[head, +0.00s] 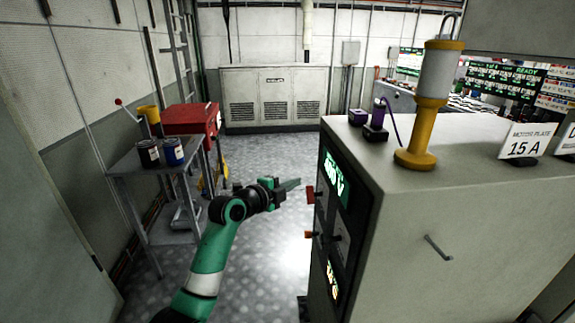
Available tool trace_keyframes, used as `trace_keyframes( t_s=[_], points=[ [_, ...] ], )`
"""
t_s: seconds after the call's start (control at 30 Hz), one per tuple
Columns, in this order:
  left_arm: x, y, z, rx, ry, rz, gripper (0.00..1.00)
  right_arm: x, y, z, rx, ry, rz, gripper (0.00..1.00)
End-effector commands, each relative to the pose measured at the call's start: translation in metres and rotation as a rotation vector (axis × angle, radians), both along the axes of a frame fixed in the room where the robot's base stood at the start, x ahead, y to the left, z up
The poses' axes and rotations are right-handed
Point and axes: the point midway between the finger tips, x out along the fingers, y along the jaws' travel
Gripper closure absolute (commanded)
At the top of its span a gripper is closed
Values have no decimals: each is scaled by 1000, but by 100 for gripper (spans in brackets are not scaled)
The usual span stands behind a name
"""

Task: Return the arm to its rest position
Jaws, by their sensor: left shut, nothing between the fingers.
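My left arm, green with a white band, rises from the bottom of the head view. Its gripper (291,184) is shut and empty. It points right, with its tip in front of the dark control panel (345,215) on the side of the large grey cabinet. The tip is close to an orange-red knob (310,194) on that panel; I cannot tell whether they touch. A second orange knob (309,235) sits lower on the panel. My right gripper is not in view.
The grey cabinet (470,230) fills the right side, with a yellow and grey cylinder (432,95), purple-topped devices (377,122) and a "15 A" plate (528,141) on top. At left stands a metal cart (150,170) with cans and a red box (190,120). Open floor (260,155) lies between.

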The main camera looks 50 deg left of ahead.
Motion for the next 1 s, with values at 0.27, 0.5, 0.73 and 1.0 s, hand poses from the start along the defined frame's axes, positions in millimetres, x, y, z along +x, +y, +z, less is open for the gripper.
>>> trace_keyframes(
  t_s=[0.27, 0.5, 0.73, 1.0],
  points=[
    [-19, -1, 13, 1, 0, 0, 100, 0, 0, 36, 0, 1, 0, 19],
    [-20, -1, 11, 1, -1, -1, 100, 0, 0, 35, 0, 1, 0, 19],
    [-20, -3, 13, -1, -5, -2, 100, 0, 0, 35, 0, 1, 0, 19],
    [-14, -90, 115, -221, -280, -47, 100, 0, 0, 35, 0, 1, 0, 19]
  ],
)
